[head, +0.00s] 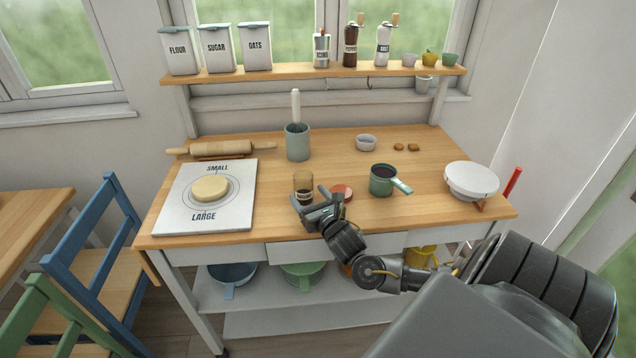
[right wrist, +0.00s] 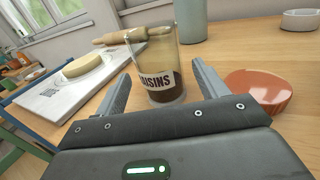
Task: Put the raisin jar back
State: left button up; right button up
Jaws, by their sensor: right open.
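The raisin jar (head: 303,181) is a clear glass with a RAISINS label and dark contents low inside. It stands upright on the wooden worktop, right of the dough board. In the right wrist view the jar (right wrist: 157,57) stands between and just beyond the spread fingers. My right gripper (head: 311,198) is open and empty, low at the near side of the jar; its fingers (right wrist: 163,88) show a gap on both sides. I cannot tell whether either finger touches the glass. My left gripper is not in view.
A reddish round lid-like piece (head: 342,191) lies close right of the jar.

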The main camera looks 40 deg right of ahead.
jog(key=v, duration=0.6)
jog(key=shift+s+a, duration=0.1)
jog(key=shift+s, duration=0.2)
